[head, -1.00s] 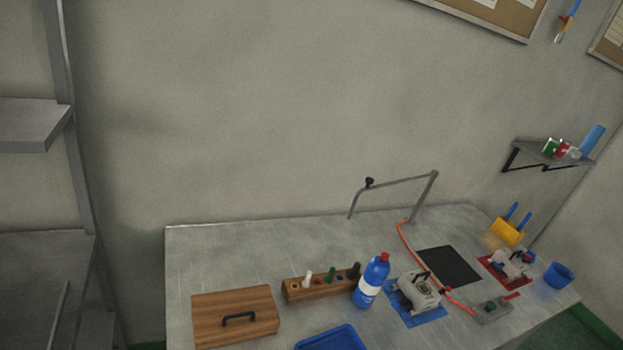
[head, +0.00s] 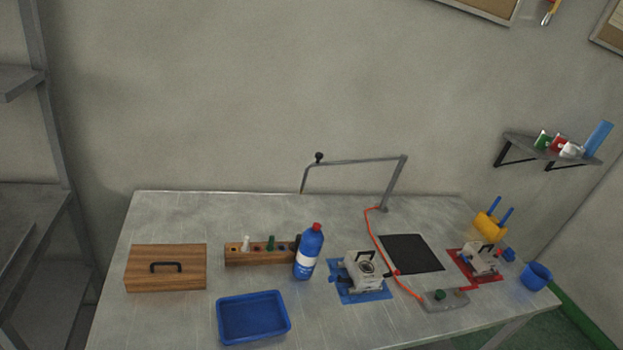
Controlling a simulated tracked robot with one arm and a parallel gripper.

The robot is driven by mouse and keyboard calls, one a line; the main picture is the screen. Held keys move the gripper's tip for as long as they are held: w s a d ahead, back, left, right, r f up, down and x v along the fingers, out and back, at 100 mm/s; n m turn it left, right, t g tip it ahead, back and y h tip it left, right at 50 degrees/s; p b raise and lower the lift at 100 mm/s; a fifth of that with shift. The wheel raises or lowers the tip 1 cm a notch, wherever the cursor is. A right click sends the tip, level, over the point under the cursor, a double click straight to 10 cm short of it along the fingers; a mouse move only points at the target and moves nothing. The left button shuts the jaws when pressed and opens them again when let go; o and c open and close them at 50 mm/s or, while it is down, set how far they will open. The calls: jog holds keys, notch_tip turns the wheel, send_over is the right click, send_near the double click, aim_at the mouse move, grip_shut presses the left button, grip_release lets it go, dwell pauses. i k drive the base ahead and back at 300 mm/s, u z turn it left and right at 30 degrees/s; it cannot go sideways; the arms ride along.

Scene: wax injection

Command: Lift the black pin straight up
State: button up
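A wooden block (head: 258,259) with holes stands near the middle of the table and holds a row of pins. The black pin (head: 296,242) is at its right end, upright and partly hidden by the blue bottle (head: 308,256) just in front of it. A white pin (head: 245,244) and a green pin (head: 270,243) stand in the same block to its left. My gripper is not in view.
A wooden box (head: 165,281) with a black handle is left of the block. A blue tray (head: 253,316) lies in front. To the right are a metal device (head: 364,272) on a blue mat, a black pad (head: 411,253) and a bent metal stand (head: 392,185).

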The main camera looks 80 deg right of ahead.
aim_at(295, 247)
jog(key=z, duration=1.95)
jog(key=i, duration=1)
